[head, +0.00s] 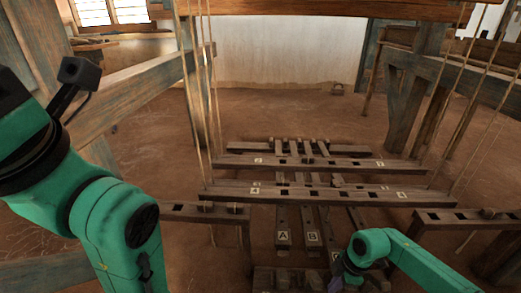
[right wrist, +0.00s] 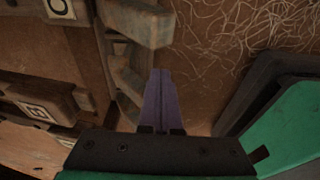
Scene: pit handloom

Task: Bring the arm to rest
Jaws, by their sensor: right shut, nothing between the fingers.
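My right arm (head: 420,262) comes in from the lower right of the head view and bends down beside the pedals. My right gripper (right wrist: 163,100) shows in the right wrist view with its purple fingers together and nothing between them. In that view it points past a wooden block (right wrist: 140,22), over the brown floor; I cannot tell whether it touches wood. In the head view the gripper is small and partly cut off at the bottom edge. My left arm (head: 95,215) hangs down the left side of the head view, and its gripper is out of the picture.
Wooden pedals marked A (head: 282,236) and B (head: 312,238) lie under slotted crossbars (head: 330,193). Loom posts and cords (head: 203,90) stand left and right. Labelled wooden parts (right wrist: 38,108) lie left of the right gripper. Open floor (head: 150,135) lies behind the left post.

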